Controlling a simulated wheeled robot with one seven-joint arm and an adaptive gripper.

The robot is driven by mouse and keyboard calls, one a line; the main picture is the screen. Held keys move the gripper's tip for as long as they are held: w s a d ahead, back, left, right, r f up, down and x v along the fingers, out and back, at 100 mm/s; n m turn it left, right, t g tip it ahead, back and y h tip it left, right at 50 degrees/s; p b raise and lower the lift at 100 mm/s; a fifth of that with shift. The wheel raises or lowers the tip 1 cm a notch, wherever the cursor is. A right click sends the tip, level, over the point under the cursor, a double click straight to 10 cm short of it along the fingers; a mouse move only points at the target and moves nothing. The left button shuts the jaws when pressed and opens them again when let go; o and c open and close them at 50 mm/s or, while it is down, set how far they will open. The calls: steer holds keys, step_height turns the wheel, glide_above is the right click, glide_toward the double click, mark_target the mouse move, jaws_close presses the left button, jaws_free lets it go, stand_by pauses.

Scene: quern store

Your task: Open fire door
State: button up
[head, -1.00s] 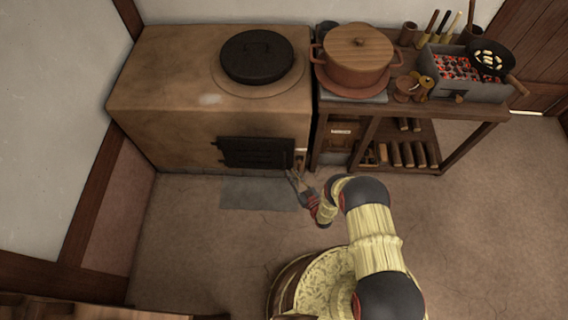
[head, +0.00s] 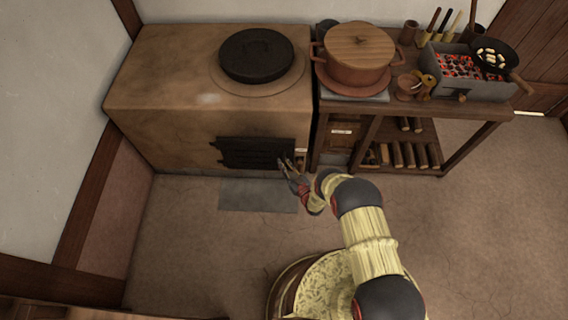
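The fire door (head: 252,153) is a dark, wide metal panel low on the front of the brown clay stove (head: 175,100). It looks shut, flush with the stove front. My gripper (head: 284,163) is at the right end of the door, close in front of its edge. Its two fingers show spread apart, with nothing seen between them. Whether a finger touches the door or its handle cannot be told at this size.
A dark lidded pan (head: 257,55) sits on the stove. To the right, a wooden table (head: 480,112) bears a lidded brown pot (head: 359,55) and a grey charcoal brazier (head: 470,88). A grey slab (head: 257,195) lies on the floor before the door. Floor to the left is clear.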

steer(key=shift+c, duration=1.2)
jaws_close()
steer(key=shift+s, duration=0.15)
